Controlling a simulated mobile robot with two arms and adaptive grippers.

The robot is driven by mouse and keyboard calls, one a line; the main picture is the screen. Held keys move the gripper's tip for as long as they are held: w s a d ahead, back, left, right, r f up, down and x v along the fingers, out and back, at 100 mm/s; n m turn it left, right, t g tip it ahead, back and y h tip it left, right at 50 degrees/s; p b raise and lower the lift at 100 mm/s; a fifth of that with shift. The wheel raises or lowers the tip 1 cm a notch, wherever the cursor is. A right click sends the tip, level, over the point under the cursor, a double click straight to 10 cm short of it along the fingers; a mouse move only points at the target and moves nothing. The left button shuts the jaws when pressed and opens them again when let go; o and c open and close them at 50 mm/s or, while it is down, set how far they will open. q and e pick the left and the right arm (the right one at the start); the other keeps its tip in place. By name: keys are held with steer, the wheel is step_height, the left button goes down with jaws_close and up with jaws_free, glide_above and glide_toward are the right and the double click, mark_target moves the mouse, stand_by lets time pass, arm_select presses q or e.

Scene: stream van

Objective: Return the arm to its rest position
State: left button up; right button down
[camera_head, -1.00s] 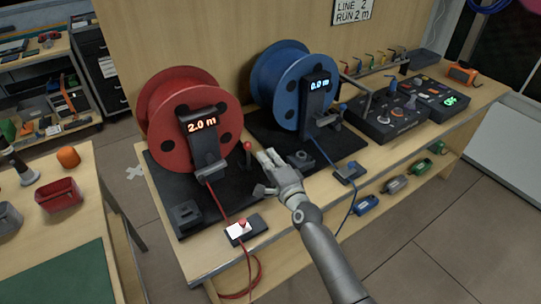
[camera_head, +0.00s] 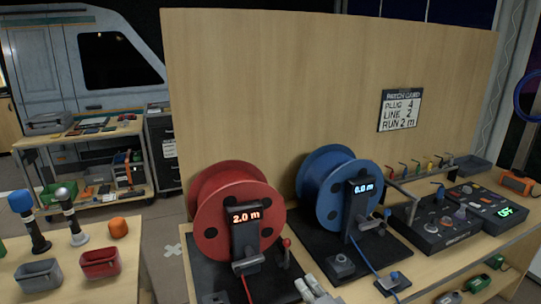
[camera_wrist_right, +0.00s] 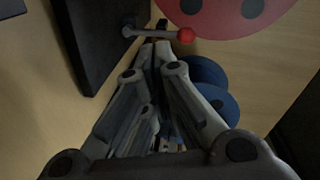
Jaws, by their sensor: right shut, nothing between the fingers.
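My right gripper (camera_head: 314,289) shows at the bottom edge of the head view, in front of the red reel's base; only its fingers are in view. In the right wrist view the gripper (camera_wrist_right: 156,48) has its fingers together with nothing between them. The red-knobbed lever (camera_head: 286,246) of the red cable reel (camera_head: 208,215) stands just beyond it. The lever's red knob (camera_wrist_right: 186,35) also shows near the fingertips in the right wrist view. I cannot tell whether they touch. My left gripper is not in view.
The blue cable reel (camera_head: 328,166) reads 0.0 m and the red one reads 2.0 m. A control panel (camera_head: 432,226) stands to the right on the bench. A wooden backboard (camera_head: 270,90) rises behind. Red and grey bins (camera_head: 100,263) sit on the left table.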

steer(key=s+f+n+g, duration=0.1)
steer(key=s, duration=0.1)
steer(key=s+f+n+g, duration=0.1)
steer(key=s+n, duration=0.1)
steer(key=s, duration=0.1)
steer(key=s+f+n+g, duration=0.1)
steer(key=s, duration=0.1)
steer(key=shift+s+a+f+n, duration=0.3)
steer(key=shift+s+a+f, duration=0.05)
steer(key=shift+f, duration=0.05)
steer(key=s+d+f+n+g+h, duration=0.1)
steer(key=s+d+n+g+h, duration=0.15)
steer(key=s, duration=0.75)
steer(key=s+d+f+n+g+h, duration=0.1)
steer(key=s+d+n+g, duration=0.3)
steer(key=s, duration=0.5)
steer(key=s+d+f+n+g+h, duration=0.1)
steer(key=s+d+n+g+h, duration=0.2)
steer(key=s, duration=0.7)
step_height(320, 180, down, 28)
steer(key=s+g+y, duration=0.1)
steer(key=s+y, duration=0.1)
steer(key=s+d+f, duration=0.1)
steer(key=s+f, duration=0.6)
steer(key=s, duration=0.1)
steer(key=s+d+f+g, duration=0.1)
steer(key=s+d+f, duration=0.1)
steer(key=s+f, duration=0.6)
steer(key=shift+d+h, duration=0.25)
steer(key=shift+h, duration=0.1)
